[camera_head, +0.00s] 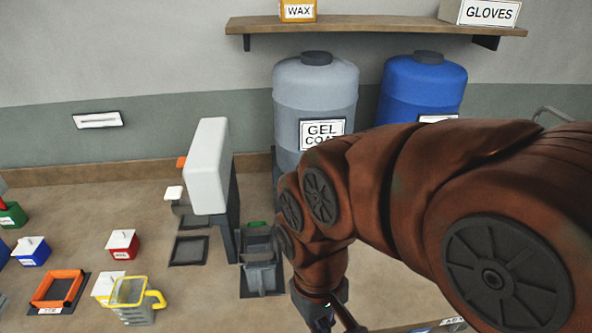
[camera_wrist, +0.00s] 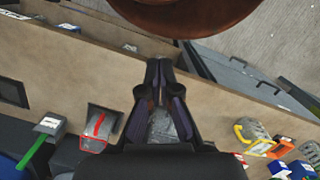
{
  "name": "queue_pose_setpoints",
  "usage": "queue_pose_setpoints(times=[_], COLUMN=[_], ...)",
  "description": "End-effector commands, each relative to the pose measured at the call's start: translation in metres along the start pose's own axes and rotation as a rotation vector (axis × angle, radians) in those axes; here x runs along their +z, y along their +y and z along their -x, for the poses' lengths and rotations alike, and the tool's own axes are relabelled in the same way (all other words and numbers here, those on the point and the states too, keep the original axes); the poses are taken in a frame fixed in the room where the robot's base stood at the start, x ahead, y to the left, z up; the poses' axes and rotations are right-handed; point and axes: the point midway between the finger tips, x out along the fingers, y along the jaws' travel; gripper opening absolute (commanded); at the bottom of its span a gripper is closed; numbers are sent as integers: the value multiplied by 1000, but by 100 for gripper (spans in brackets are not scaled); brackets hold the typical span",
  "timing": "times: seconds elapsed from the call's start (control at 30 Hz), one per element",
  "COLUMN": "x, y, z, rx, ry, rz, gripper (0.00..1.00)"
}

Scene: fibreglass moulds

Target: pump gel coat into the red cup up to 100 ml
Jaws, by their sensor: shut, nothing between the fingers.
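The grey drum (camera_head: 318,95) labelled gel coat stands at the back wall, its lower part partly behind my arm. A container with a red rim and red handle (camera_wrist: 94,143), likely the red cup, is at the lower left of the wrist view. My arm seems to hide it in the head view. I cannot read its level or see a pump clearly. My gripper (camera_wrist: 159,72) is shut and empty above the table, to the right of that container. In the head view my gripper (camera_head: 325,316) shows only partly at the bottom edge.
A yellow-rimmed cup (camera_head: 134,312), an orange frame (camera_head: 42,305) and a red box (camera_head: 124,254) stand at left. A tall white-topped stand (camera_head: 207,165) and a grey bin (camera_head: 262,279) are left of my arm. A blue drum (camera_head: 420,90) is at back right.

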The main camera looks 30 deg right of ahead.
Motion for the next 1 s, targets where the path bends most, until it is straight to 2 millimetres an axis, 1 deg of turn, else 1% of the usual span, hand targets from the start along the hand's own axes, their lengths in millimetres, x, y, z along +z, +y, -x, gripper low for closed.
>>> queue_pose_setpoints(times=[0.27, 0.37, 0.43, 0.53, 0.67, 0.8, 0.87, 1.0], x=[0, -6, -16, -37, -73, -111, -127, -162], y=[0, 1, 2, 6, 15, 28, 35, 54], z=[0, 5, 14, 32, 62, 92, 105, 131], rx=[0, -1, -1, -4, -11, -21, -27, -40], ry=[0, 1, 5, 14, 32, 47, 51, 64], rz=[-2, -25, -65, -158, -323, -510, -592, -786], gripper=[0, 0, 0, 0, 0, 0, 0, 0])
